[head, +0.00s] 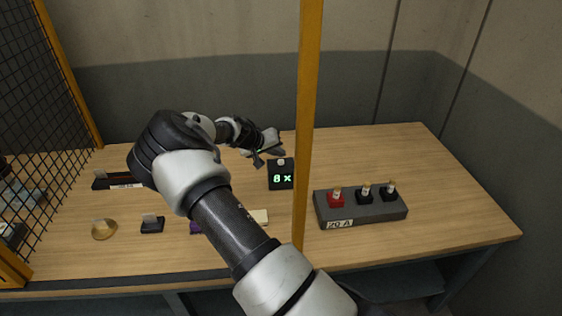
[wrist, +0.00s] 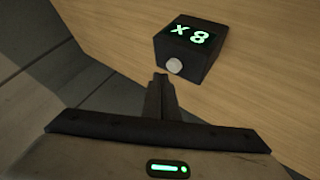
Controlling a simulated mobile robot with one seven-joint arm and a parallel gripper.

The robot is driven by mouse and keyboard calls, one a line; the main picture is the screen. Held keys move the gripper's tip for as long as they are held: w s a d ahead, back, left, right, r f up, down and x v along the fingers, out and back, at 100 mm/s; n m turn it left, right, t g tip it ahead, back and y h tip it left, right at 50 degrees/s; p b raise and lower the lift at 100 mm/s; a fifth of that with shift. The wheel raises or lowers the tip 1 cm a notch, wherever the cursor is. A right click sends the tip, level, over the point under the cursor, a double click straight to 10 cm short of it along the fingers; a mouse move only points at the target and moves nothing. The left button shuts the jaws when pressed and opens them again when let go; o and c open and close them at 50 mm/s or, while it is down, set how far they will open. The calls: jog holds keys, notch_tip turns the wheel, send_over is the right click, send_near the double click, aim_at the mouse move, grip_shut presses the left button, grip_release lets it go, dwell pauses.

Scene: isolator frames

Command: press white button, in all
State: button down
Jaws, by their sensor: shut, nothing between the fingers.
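The white button (head: 281,161) sits on a small black box (head: 281,181) whose display reads "8 x" in green. The box stands on the wooden table behind the yellow post. In the wrist view the white button (wrist: 174,66) is a round knob on the near side of the black box (wrist: 188,48), and the display appears upside down. My gripper (head: 262,161) is at the left of the box, close to the button. In the wrist view my gripper's fingertips (wrist: 161,78) are together, empty, just short of the button. Whether they touch it I cannot tell.
A yellow post (head: 308,120) rises in front of the table. A grey block (head: 362,210) labelled "20 A" with one red and two black pieces stands at the right. Small items, including a black one (head: 152,224), lie at the front left. A mesh panel (head: 40,120) stands left.

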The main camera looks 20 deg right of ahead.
jog(key=shift+f, duration=0.1)
jog(key=shift+f+b, duration=0.35)
jog(key=shift+b, duration=0.25)
jog(key=shift+f+b, duration=0.55)
dwell(0.5)
dwell(0.3)
jog(key=shift+r+p, duration=0.3)
jog(key=shift+r, duration=0.65)
jog(key=shift+r, duration=0.1)
notch_tip(320, 180, up, 5)
jog(key=shift+f+p, duration=0.1)
jog(key=shift+p, duration=0.85)
